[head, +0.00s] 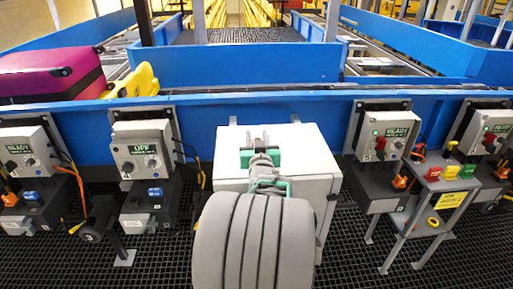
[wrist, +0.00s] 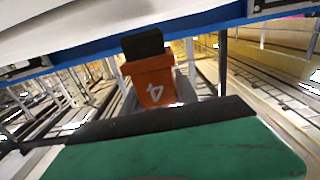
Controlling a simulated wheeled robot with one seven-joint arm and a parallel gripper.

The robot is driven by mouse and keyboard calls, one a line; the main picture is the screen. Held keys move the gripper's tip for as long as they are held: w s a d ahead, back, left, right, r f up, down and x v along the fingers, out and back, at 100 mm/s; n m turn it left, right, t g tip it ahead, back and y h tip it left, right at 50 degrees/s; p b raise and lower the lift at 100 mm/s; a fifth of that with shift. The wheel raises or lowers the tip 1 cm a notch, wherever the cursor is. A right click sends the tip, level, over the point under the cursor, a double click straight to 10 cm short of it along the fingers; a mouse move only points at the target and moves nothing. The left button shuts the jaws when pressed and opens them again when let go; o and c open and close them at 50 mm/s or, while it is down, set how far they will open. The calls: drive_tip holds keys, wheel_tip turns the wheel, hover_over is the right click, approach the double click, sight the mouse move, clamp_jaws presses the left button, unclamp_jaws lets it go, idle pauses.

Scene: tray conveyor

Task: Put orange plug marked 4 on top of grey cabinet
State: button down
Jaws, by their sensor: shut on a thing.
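The orange plug (wrist: 153,82) shows in the wrist view with a white 4 on its face and a black end. My gripper (head: 260,155) is shut on it; a green finger with a black pad fills the front of the wrist view. In the head view my gripper is over the light grey cabinet (head: 308,150), which stands at the middle against the blue conveyor wall. The plug is hidden in the head view. I cannot tell whether the plug touches the cabinet's top.
Control boxes marked READY (head: 23,150) and OFF (head: 143,152) stand left, with more at right (head: 388,136). A small stand (head: 440,185) holds coloured blocks. A pink suitcase (head: 50,75) and a yellow item (head: 138,82) lie behind the blue wall (head: 240,110).

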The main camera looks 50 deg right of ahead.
drive_tip(key=shift+f, duration=0.55)
drive_tip(key=shift+f, duration=0.1)
drive_tip(key=c, duration=0.9)
unclamp_jaws()
